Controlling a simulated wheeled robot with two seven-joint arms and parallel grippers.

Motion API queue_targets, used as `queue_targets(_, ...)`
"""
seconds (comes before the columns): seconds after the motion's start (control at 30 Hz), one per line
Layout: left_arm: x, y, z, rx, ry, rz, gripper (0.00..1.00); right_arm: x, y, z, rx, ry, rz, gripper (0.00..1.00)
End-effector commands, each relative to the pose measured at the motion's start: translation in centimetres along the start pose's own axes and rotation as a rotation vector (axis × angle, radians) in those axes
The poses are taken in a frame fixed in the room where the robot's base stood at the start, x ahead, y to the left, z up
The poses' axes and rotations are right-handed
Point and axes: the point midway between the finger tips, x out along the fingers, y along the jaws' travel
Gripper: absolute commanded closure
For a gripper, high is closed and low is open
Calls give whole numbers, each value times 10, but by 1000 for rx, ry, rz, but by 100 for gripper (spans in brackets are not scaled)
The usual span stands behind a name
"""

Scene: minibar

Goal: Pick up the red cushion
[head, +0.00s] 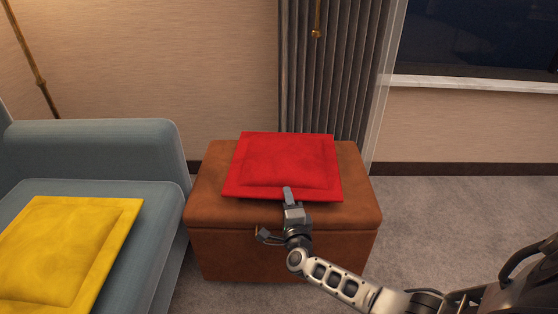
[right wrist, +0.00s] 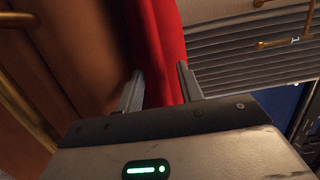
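The red cushion (head: 286,163) lies on top of the brown leather ottoman (head: 220,213). My right gripper (head: 289,196) is at the cushion's front edge, with a finger showing over that edge. In the right wrist view my right gripper (right wrist: 160,82) has its two fingers apart, with a strip of the red cushion (right wrist: 163,60) between them. I cannot tell whether the fingers press on it or only straddle it. The cushion rests flat, with no visible gap under it. My left gripper is not in view.
A grey-blue sofa (head: 100,145) with a yellow cushion (head: 65,252) stands at the left, close to the ottoman. A dark pleated curtain (head: 325,80) and a wall are behind. A window sill (head: 470,84) is at the right. Carpet (head: 450,215) right of the ottoman is clear.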

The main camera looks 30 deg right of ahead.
Motion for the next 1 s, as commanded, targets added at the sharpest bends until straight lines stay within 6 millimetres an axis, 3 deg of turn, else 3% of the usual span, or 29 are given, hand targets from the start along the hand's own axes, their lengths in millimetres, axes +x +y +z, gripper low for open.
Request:
queue_targets(0.3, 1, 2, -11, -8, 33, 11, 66, 5, 1, -5, -1, 3, 2, 66)
queue_targets(0.43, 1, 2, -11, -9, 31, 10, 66, 5, 1, -4, -1, 3, 1, 100)
queue_targets(0.77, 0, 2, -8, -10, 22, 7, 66, 5, -2, -4, -1, 4, -2, 100)
queue_targets(0.9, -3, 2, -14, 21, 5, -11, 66, 5, -21, -4, 2, 4, -2, 100)
queue_targets(1.0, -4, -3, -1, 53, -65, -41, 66, 5, -43, -4, 3, 4, -3, 100)
